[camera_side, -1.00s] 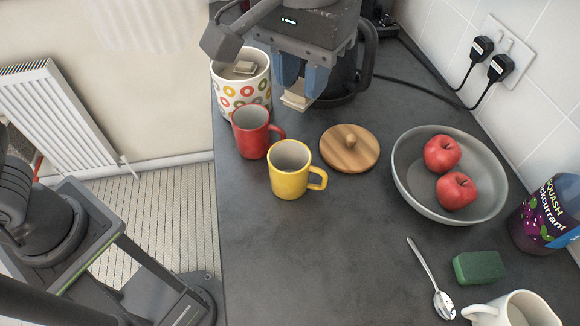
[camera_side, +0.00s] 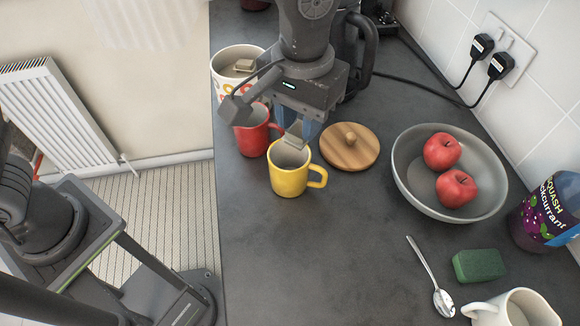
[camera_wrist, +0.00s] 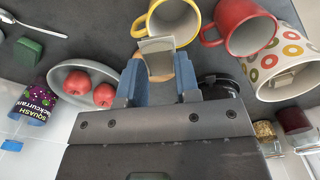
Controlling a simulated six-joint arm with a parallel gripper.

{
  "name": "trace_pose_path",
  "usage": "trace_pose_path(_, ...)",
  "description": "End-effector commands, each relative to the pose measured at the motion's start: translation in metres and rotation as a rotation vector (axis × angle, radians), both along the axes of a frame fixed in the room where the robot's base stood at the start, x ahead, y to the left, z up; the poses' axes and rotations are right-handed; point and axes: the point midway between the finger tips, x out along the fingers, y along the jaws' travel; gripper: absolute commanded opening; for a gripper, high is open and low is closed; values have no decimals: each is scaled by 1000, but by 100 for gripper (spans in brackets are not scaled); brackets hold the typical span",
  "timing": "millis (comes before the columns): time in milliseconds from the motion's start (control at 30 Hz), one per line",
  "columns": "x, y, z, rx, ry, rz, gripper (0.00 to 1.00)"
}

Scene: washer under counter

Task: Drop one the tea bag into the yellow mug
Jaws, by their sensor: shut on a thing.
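The yellow mug (camera_side: 289,181) stands upright on the grey counter, and it also shows in the wrist view (camera_wrist: 192,26). My gripper (camera_side: 302,130) is shut on a pale tea bag (camera_side: 294,141). In the side view the tea bag overlaps the back of the mug's rim. In the wrist view the tea bag (camera_wrist: 157,45) sits between my blue fingertips, near the rim on the handle side. I cannot tell its exact height over the mug. More tea bags (camera_side: 243,66) lie in the ring-patterned pot (camera_side: 226,58).
A red mug (camera_side: 251,139) stands just behind and left of the yellow mug. A round wooden lid (camera_side: 349,148) lies to its right. Further right are a grey bowl (camera_side: 409,188) with apples, a spoon (camera_side: 432,280), a green sponge (camera_side: 479,265) and a squash bottle (camera_side: 546,215).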

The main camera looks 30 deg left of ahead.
Motion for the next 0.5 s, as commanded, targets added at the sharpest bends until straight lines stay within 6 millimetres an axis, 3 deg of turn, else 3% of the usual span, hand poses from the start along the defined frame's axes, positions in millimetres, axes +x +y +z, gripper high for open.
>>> trace_pose_path(133, 0, 0, 0, 0, 0, 0, 8)
trace_pose_path(167, 0, 0, 0, 0, 0, 0, 32)
trace_pose_path(433, 0, 0, 0, 0, 0, 0, 58)
trace_pose_path(500, 0, 0, 0, 0, 0, 0, 60)
